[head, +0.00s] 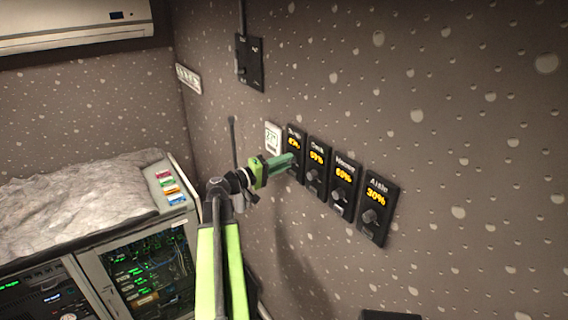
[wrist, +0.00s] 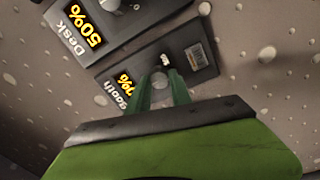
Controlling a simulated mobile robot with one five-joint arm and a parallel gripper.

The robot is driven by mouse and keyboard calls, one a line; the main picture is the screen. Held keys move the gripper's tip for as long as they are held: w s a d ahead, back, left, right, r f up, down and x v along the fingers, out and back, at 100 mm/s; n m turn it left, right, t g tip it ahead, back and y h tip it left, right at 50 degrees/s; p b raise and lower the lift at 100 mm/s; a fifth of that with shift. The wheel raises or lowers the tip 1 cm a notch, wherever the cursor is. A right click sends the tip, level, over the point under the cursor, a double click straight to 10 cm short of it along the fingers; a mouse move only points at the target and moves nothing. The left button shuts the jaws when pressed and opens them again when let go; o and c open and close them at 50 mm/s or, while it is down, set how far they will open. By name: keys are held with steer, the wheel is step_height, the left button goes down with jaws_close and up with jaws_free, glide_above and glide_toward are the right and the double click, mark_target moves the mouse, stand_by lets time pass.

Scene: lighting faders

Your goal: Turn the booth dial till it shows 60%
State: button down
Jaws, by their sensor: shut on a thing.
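The booth dial (head: 296,142) is the leftmost black panel of the row on the wall in the head view. Its yellow readout is small and seems to end in 7%; I cannot read the first digit surely. In the wrist view the booth panel (wrist: 196,57) is tilted, with its label and readout partly hidden by a finger. My gripper (head: 291,160) reaches the panel from the left. Its green fingers, also in the wrist view (wrist: 161,84), are shut on the round grey booth knob (wrist: 160,83), one on each side.
The desk dial (head: 317,160), showing about 50%, sits close to the right of the booth panel. A third dial (head: 343,180) and the Aisle dial (head: 377,205), at 30%, follow. A white thermostat (head: 273,138) is just left. A cabinet (head: 185,207) stands lower left.

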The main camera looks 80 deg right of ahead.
steer(key=shift+s+a+n+t+h+p, duration=0.1)
steer(key=shift+n+t+h+p, duration=0.15)
steer(key=shift+n, duration=3.9)
steer(key=shift+n+t+h+p, duration=0.15)
steer(key=shift+n+t, duration=0.2)
steer(key=shift+n, duration=3.8)
steer(key=c, duration=1.2)
jaws_free()
steer(key=shift+f, duration=0.1)
steer(key=shift+o, duration=0.2)
